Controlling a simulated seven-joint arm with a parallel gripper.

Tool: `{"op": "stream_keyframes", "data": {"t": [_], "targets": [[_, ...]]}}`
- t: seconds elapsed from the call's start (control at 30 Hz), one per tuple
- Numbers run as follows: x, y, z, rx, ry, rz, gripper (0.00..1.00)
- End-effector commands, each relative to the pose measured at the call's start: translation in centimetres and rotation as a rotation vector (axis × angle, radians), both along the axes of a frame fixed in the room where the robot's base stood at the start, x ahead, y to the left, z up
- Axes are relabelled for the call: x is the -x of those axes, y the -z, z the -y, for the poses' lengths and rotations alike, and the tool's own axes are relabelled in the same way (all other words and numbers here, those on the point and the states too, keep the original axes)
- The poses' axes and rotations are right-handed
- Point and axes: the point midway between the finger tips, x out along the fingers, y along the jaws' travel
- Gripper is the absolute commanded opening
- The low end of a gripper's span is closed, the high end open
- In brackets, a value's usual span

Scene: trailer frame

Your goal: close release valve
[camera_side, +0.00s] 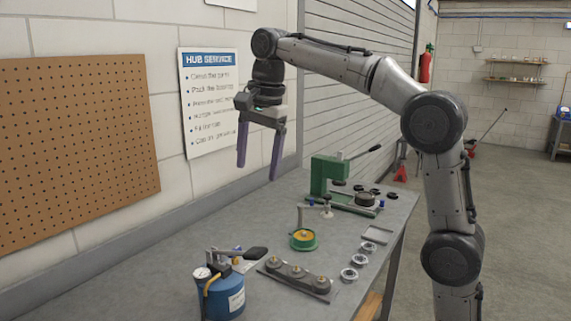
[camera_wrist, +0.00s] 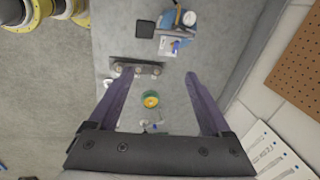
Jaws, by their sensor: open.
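My gripper (camera_side: 257,172) is open and empty, pointing down high above the bench. In the wrist view its two purple fingers (camera_wrist: 158,74) are spread wide. A green press (camera_side: 330,178) with a dark lever stands at the far end of the bench; small blue parts show near its base. A blue canister (camera_side: 222,298) with a gauge and a black handle stands at the near end. It also shows at the top of the wrist view (camera_wrist: 188,18). I cannot tell which part is the release valve. Nothing touches my gripper.
A green dish with a yellow centre (camera_side: 303,239) stands mid-bench. A dark plate with several knobs (camera_side: 292,276), metal rings (camera_side: 354,267) and a small tray (camera_side: 377,235) lie nearby. A pegboard (camera_side: 75,150) and poster (camera_side: 208,100) hang on the wall beside the bench.

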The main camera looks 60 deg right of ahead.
Motion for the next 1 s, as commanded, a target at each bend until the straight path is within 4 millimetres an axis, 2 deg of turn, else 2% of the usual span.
{"op": "stream_keyframes", "data": {"t": [0.2,0.43,0.6,1.0], "targets": [[3.7,-1.0,-0.6,0.016,-0.077,0.041,0.82],[6.4,-1.0,-0.9,0.033,-0.150,0.068,0.82],[7.2,-1.0,-1.0,0.039,-0.175,0.078,0.82],[7.3,-1.0,-1.0,0.040,-0.178,0.079,0.82]]}}
